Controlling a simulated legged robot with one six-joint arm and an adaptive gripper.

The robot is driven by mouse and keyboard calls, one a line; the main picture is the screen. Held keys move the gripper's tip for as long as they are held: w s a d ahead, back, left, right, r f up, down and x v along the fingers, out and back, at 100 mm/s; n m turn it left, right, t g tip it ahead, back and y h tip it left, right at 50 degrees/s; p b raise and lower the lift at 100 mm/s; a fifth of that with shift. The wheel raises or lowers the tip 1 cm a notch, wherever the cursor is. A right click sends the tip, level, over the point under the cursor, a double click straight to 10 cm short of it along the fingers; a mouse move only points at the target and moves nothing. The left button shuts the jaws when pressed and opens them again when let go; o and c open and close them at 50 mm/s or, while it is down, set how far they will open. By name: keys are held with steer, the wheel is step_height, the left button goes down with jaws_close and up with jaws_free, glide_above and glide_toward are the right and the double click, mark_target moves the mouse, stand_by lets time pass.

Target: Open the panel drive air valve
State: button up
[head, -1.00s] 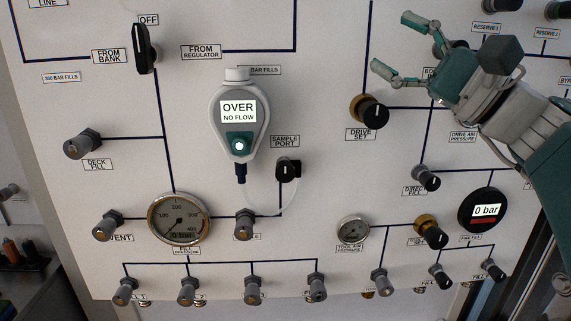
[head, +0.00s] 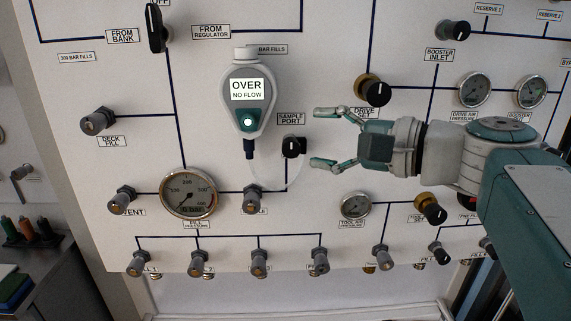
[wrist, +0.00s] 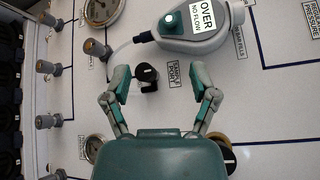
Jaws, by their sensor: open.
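My gripper (head: 318,138) is open and empty in front of the white panel, its fingers pointing left. In the head view its fingertips are just right of the black sample port knob (head: 293,146). In the wrist view this knob (wrist: 147,78) shows between the open fingers (wrist: 158,76), with no visible contact. I can read no label naming the panel drive air valve. The brass and black drive set knob (head: 373,91) is above my gripper, its label partly covered. The drive air pressure gauge (head: 474,90) is to the upper right. My arm hides part of the lower right panel.
A gas analyser (head: 246,95) reading "OVER NO FLOW" hangs left of the gripper, with a thin clear hose near the sample port. The fill pressure gauge (head: 188,194) and several grey knobs are lower. The tool air gauge (head: 355,206) is below my gripper.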

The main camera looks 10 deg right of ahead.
steer(key=f, duration=0.1)
steer(key=a+f, duration=0.1)
steer(key=s+f+g+h, duration=0.1)
steer(key=shift+s+a+f+n, duration=0.1)
steer(key=shift+a+f+n, duration=0.05)
steer(key=shift+a+n, duration=0.2)
steer(key=shift+d, duration=0.1)
